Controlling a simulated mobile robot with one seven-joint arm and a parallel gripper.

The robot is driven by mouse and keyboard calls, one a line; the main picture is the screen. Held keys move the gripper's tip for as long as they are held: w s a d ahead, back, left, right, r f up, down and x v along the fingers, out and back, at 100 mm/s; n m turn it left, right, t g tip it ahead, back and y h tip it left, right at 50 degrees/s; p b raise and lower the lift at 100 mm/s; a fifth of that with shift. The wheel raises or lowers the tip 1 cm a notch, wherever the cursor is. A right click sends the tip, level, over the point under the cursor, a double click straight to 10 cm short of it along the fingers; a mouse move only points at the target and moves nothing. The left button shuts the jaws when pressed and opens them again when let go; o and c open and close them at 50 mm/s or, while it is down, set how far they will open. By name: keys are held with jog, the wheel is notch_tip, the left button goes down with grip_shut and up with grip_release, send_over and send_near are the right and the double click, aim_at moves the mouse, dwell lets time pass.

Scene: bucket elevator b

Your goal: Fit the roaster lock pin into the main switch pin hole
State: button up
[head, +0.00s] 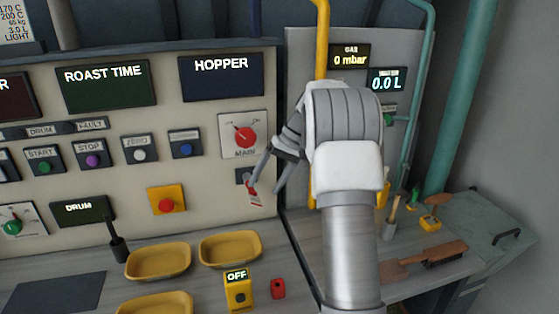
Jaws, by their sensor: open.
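The main switch (244,135) is a pale plate marked MAIN with a red rotary knob, on the right part of the control panel. A small dark block (242,176) sits just below it, partly hidden; I cannot make out a hole in it. A small red piece with a white part (254,194), seemingly the lock pin with a tag, shows at the right of this block, by the left fingertip. Whether the pin sits in the hole is too small to tell. My gripper (264,188) is open, its fingers spread in front of the panel.
A brush (425,261) lies at right. A yellow pipe (322,40) rises behind my arm.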

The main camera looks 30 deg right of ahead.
jog(key=v, duration=0.7)
jog(key=shift+d+r, duration=0.15)
jog(key=s+a+r+t+h, duration=0.1)
jog(key=s+a+r+h, duration=0.1)
jog(key=s+a+r, duration=0.35)
jog(key=s+a+r+h, duration=0.1)
jog(key=s+a+r, duration=0.1)
jog(key=s+a, duration=0.6)
jog(key=s+a+f+n+t+h, duration=0.1)
jog(key=s+a+f, duration=0.1)
jog(key=s, duration=0.6)
jog(key=s+a+f+n+t+h, duration=0.1)
jog(key=s+a+f+t, duration=0.1)
jog(key=s, duration=0.7)
notch_tip(320, 180, down, 2)
jog(key=shift+a+f+h, duration=0.1)
jog(key=shift+a+h, duration=0.3)
jog(key=shift+a, duration=0.15)
